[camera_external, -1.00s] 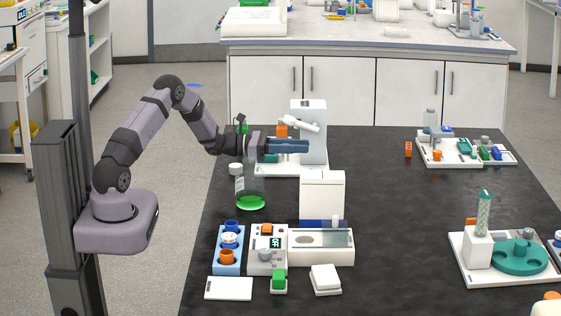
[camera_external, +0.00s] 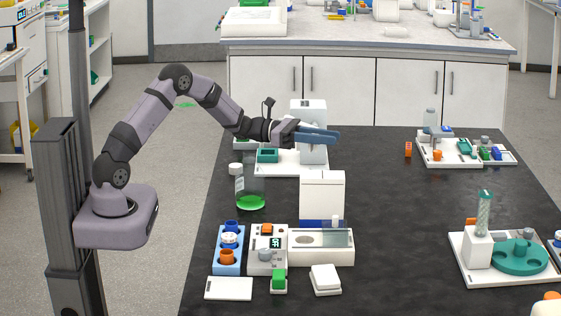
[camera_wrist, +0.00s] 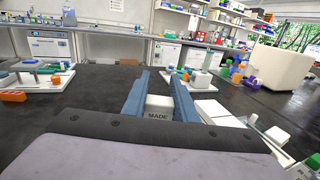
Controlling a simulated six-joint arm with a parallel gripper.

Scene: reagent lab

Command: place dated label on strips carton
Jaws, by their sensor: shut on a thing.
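My gripper (camera_external: 320,135) is above the back left of the dark bench, its blue fingers level and pointing right, in front of a white stand. In the wrist view its two blue fingers (camera_wrist: 158,92) hold a small white label piece (camera_wrist: 158,101) between them; the dark word "MADE" is readable on it. The piece is hidden in the external view. I cannot tell for sure which object is the strips carton. An upright white box (camera_external: 322,190) with a blue lower edge stands nearer the front, below and apart from my gripper. A small orange box (camera_external: 408,149) stands farther right.
A clear bottle with a green base (camera_external: 251,203) stands left of the white box. A white stand (camera_external: 313,112) rises behind my gripper. A blue rack (camera_external: 228,262) and a small device (camera_external: 266,258) stand in front. The bench middle right is bare.

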